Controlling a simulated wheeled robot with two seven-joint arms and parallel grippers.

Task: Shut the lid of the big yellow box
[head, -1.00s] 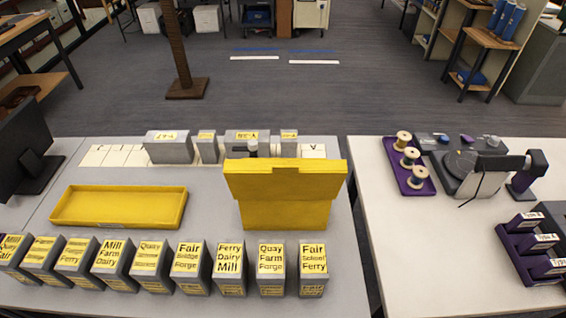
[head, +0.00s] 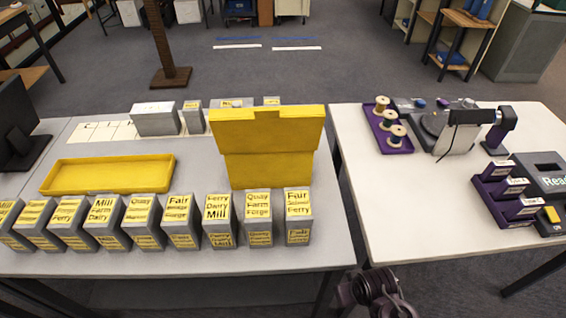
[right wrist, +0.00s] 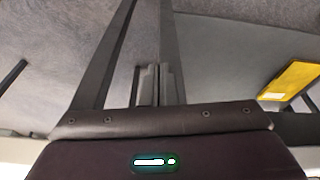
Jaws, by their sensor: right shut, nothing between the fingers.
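The big yellow box (head: 270,170) stands at the right end of the left table in the head view. Its lid (head: 268,130) is raised, a wide panel standing above the body. The inside of the box is hidden from this side. In the head view, part of my right arm and gripper (head: 374,292) shows low at the bottom edge, in front of the tables and well apart from the box. In the right wrist view my right gripper's fingers (right wrist: 155,75) are together and empty. My left gripper is not in view.
Several grey labelled boxes (head: 181,222) line the left table's front edge, just before the yellow box. A shallow yellow tray (head: 108,175) lies left. Grey boxes (head: 155,120) stand behind. The right table (head: 400,215) has a purple spool tray (head: 388,140) and a clear front area.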

